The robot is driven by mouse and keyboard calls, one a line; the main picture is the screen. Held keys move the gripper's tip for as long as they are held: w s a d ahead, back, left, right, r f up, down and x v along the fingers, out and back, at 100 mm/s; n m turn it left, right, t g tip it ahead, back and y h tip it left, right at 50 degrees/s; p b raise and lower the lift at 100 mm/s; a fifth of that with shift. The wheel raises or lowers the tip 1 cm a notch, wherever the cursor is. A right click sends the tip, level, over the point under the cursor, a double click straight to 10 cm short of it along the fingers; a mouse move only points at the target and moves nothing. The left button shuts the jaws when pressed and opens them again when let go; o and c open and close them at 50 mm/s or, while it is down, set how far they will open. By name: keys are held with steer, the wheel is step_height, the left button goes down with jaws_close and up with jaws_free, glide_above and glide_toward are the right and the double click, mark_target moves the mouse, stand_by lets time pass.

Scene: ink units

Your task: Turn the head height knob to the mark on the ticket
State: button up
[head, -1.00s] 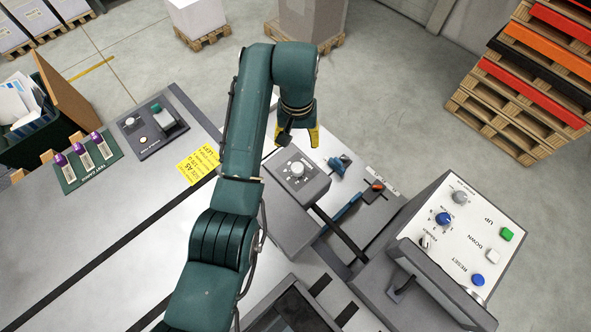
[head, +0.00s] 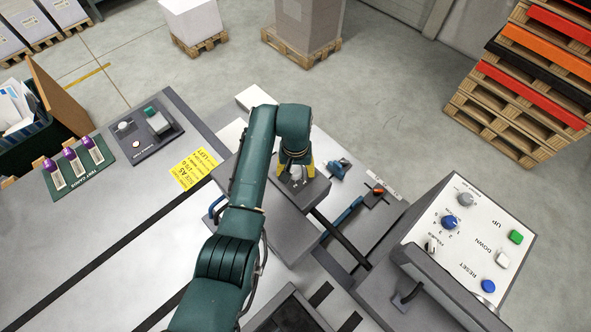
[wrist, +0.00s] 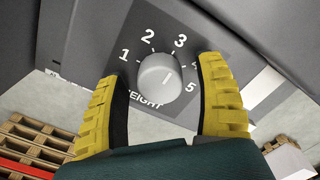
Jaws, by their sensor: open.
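The head height knob (wrist: 157,80) is a round light-grey dial on a dark plate with white numbers 1 to 5 and the partly covered word "HEIGHT". Its white pointer line faces the side of 3, 4 and 5; the exact setting is hard to tell. My gripper (wrist: 165,105) is open, one yellow finger on each side of the knob, with gaps visible in the wrist view. In the head view my gripper (head: 295,170) is over the knob's grey housing (head: 312,190). The yellow ticket (head: 193,168) lies on the table left of my arm; its small print is not readable.
A control panel (head: 468,235) with knobs and buttons stands at the right. A blue-handled part (head: 340,168) and a red-tipped lever (head: 378,190) are right of the housing. Test cards (head: 75,165) and a small dark control box (head: 145,130) are at the left.

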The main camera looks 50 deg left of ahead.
steer(key=c, duration=1.2)
steer(key=shift+c, duration=0.2)
steer(key=shift+m+p, duration=0.3)
steer(key=shift+p, duration=0.05)
steer(key=m+p, duration=0.2)
steer(key=m, duration=0.1)
steer(key=shift+m, duration=0.4)
steer(key=m+p, duration=0.1)
steer(key=m, duration=0.3)
steer(key=m+p, duration=0.1)
steer(key=m, duration=0.4)
steer(key=shift+s+f, duration=0.1)
steer(key=m, duration=0.4)
steer(key=shift+m, duration=0.4)
